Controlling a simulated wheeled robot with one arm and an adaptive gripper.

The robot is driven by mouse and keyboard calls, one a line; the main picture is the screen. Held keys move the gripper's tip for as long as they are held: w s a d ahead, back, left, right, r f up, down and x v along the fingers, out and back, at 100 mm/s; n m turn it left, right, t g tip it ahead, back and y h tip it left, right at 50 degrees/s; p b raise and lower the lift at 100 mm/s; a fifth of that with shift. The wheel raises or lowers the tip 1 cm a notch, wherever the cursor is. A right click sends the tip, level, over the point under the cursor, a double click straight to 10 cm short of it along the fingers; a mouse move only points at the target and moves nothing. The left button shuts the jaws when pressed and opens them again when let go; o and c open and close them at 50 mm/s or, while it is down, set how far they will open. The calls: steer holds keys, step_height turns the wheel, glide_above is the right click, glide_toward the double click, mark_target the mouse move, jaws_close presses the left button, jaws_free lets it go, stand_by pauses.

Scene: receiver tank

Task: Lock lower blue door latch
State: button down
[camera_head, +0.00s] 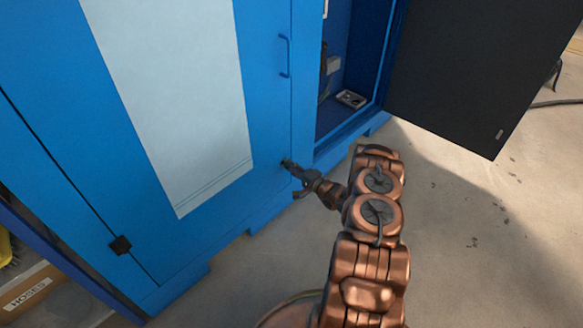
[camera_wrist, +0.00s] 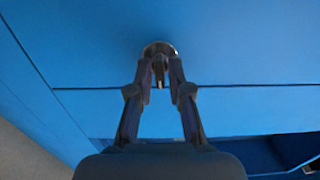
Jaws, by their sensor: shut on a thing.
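The blue cabinet door (camera_head: 262,95) is closed and carries a large pale panel. Its lower latch (camera_wrist: 160,55) is a small round metal piece with a short tab, beside the door's edge seam in the wrist view. My gripper (camera_head: 290,165) reaches the lower right part of the door in the head view. In the wrist view my gripper (camera_wrist: 161,72) has its two fingertips closed on the latch tab. The fingertips hide part of the latch, and I cannot tell which way the tab is turned.
A blue handle (camera_head: 285,56) sits higher on the same door. To the right is an open compartment (camera_head: 349,98) with a dark door (camera_head: 475,65) swung out. A box labelled HOSES (camera_head: 28,294) stands at lower left.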

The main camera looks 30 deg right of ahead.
steer(key=shift+d, duration=0.1)
stand_by(0.4)
steer(key=c, duration=1.3)
jaws_free()
steer(key=shift+o, duration=0.2)
steer(key=shift+s, duration=0.15)
steer(key=v, duration=1.1)
steer(key=shift+s, duration=0.4)
steer(key=shift+d, duration=0.15)
